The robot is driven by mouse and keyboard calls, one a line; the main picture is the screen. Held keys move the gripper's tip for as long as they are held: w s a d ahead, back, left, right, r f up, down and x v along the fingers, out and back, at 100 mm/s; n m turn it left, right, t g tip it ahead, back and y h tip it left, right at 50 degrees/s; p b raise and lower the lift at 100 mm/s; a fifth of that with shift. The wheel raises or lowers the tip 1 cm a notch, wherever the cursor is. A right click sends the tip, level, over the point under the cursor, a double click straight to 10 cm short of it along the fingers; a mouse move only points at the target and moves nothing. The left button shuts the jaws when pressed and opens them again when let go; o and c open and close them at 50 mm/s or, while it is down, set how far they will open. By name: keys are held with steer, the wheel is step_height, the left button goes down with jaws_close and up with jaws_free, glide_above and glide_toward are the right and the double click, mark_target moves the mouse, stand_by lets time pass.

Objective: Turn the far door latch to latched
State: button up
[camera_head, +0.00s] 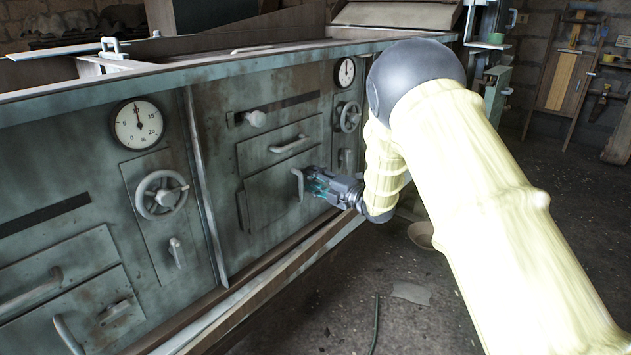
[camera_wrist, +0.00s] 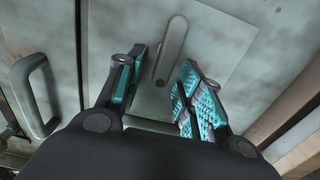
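The far door latch (camera_wrist: 172,48) is a grey metal lever on a pale plate. In the wrist view it points up, leaning slightly right. My gripper (camera_wrist: 158,85) is open, with one teal-padded finger on each side of the lever. I see gaps at the lever's upper part; contact lower down is unclear. In the head view my gripper (camera_head: 318,183) is at the far lower door (camera_head: 268,197), just right of its handle (camera_head: 298,184), and hides the latch there. The handle also shows at the left of the wrist view (camera_wrist: 36,95).
The near section has another handwheel (camera_head: 161,195) and gauge (camera_head: 138,124). A ledge (camera_head: 270,268) runs below the doors. The floor at right is mostly clear.

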steer(key=v, duration=1.2)
steer(key=s+d+f+m+h, duration=0.3)
steer(key=s+f+m, duration=0.2)
steer(key=f, duration=0.4)
steer(key=s+d+f+m+h, duration=0.3)
steer(key=s+f+m, duration=0.15)
steer(key=f, duration=0.45)
steer(key=s+d+f+m+h, duration=0.3)
steer(key=s+f+m, duration=0.2)
steer(key=f, duration=0.4)
steer(key=s+d+f+m+g+h, duration=0.1)
steer(key=s+d+f+m+g, duration=0.15)
steer(key=s+f, duration=0.4)
steer(key=s+d+f+m+g+h, duration=0.1)
steer(key=s+f+m+g+h, duration=0.15)
steer(key=s, duration=0.65)
steer(key=s+d+f+m+g, duration=0.1)
steer(key=s+f+m+g, duration=0.1)
steer(key=s+f+m, duration=0.45)
steer(key=s+d+m+g+h, duration=0.1)
steer(key=s+d+m+g, duration=0.2)
steer(key=s, duration=1.8)
step_height(320, 180, up, 25)
steer(key=a+g+p, duration=0.1)
steer(key=p, duration=2.4)
steer(key=shift+a, duration=0.15)
